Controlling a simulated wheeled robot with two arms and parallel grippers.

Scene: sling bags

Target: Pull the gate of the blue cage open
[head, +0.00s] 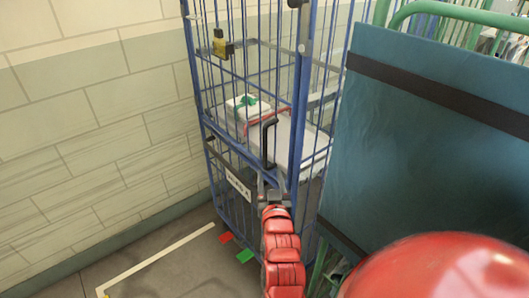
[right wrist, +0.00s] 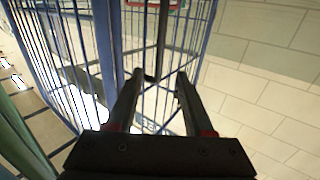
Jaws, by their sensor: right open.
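The blue cage (head: 298,110) stands against the wall in the head view, with a barred front gate (head: 228,105) that looks shut. A black upright handle (head: 268,140) is on the gate near its right edge. My right gripper (head: 271,186), on a red arm, is at the lower end of this handle. In the right wrist view, my right gripper (right wrist: 158,78) is open, and the handle (right wrist: 162,40) shows between and just beyond its fingertips. I cannot tell whether they touch it. My left gripper is not in view.
A brass padlock (head: 222,45) hangs high on the cage bars. A white box with a green mark (head: 246,106) is inside. A large teal panel (head: 415,140) stands close on the right. Red (head: 225,237) and green (head: 244,255) floor markers lie before the cage. Floor at left is clear.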

